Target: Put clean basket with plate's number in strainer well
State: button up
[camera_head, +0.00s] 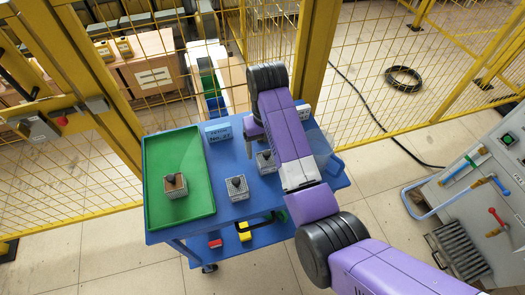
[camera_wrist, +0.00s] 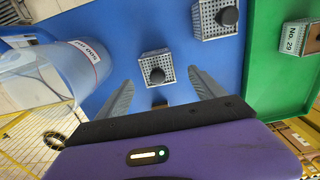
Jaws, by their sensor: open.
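In the head view, two grey mesh baskets with dark knobs stand on the blue table: a left one (camera_head: 237,193) and a right one (camera_head: 267,166). They also show in the wrist view, one near the middle (camera_wrist: 150,62) and one at the top (camera_wrist: 208,28). A third basket (camera_head: 175,190), with a brownish top, stands in the green tray; its plate (camera_wrist: 296,38) seems to read "No. 29". A blue sign (camera_head: 218,133) at the table's back seems to read "No. 27". My gripper (camera_wrist: 160,77) is open and empty, its fingers pointing toward the middle basket. I cannot identify the strainer well.
The green tray (camera_head: 206,160) fills the table's left side. A clear vessel with a label (camera_wrist: 60,72) stands left in the wrist view. Yellow mesh fencing (camera_head: 380,60) runs behind. A grey machine with coloured handles (camera_head: 480,190) stands at right.

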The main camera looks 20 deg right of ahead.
aim_at(266, 161)
jog(key=shift+d+f+p, duration=0.2)
jog(key=shift+f+p, duration=0.35)
jog(key=shift+f, duration=3.35)
jog(key=shift+c, duration=0.5)
jog(key=c, duration=1.4)
grip_shut()
jog(key=shift+r, duration=0.15)
